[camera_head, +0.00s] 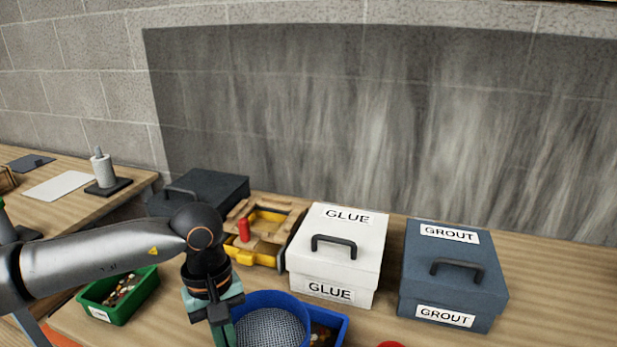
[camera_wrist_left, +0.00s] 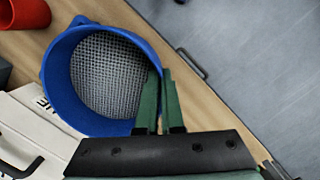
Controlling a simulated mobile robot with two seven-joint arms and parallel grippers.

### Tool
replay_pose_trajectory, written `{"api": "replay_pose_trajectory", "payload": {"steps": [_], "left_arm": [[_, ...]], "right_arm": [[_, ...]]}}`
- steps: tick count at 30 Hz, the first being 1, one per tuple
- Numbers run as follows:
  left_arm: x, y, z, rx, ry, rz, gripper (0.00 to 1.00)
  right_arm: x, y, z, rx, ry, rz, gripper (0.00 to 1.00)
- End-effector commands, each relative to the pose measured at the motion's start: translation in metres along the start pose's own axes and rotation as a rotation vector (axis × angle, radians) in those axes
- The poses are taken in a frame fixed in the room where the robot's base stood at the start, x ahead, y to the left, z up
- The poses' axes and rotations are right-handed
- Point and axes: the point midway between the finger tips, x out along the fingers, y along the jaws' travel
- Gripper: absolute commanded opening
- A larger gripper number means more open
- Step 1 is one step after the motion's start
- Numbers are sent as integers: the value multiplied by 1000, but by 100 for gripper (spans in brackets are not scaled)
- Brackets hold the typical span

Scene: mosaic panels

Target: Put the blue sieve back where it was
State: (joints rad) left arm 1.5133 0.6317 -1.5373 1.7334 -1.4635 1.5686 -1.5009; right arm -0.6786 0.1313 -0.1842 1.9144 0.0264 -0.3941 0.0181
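The blue sieve (camera_head: 270,322), a round blue ring with grey mesh, is at the bottom centre of the head view. It also shows in the left wrist view (camera_wrist_left: 108,75). My left gripper (camera_head: 222,328) is at the sieve's left side. In the left wrist view its green fingers (camera_wrist_left: 160,90) are on either side of the rim, closed on it. A blue bin (camera_head: 342,328) with small pieces in it shows behind and to the right of the sieve, partly hidden. I cannot tell whether they touch. My right gripper is not in view.
A green bin (camera_head: 117,297) of tiles stands left. Behind are a dark box (camera_head: 215,187), a yellow-and-wood tool (camera_head: 262,232), a white GLUE box (camera_head: 337,255) and a blue-grey GROUT box (camera_head: 453,275). A red object (camera_head: 391,344) is at the front edge. Bench (camera_head: 560,300) is clear at right.

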Motion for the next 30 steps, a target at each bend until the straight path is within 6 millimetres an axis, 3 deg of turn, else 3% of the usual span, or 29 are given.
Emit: {"api": "replay_pose_trajectory", "payload": {"steps": [3,9,13,20,30], "left_arm": [[2,-32,-4,188,1,-30,0],[4,-67,-3,431,2,-66,0],[6,-77,-2,510,1,-78,0],[7,-79,0,541,-2,-80,0],[6,-80,-2,534,2,-81,0]], "right_arm": [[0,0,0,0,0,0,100],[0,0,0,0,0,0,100],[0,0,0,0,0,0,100],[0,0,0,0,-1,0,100],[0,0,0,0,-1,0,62]]}}
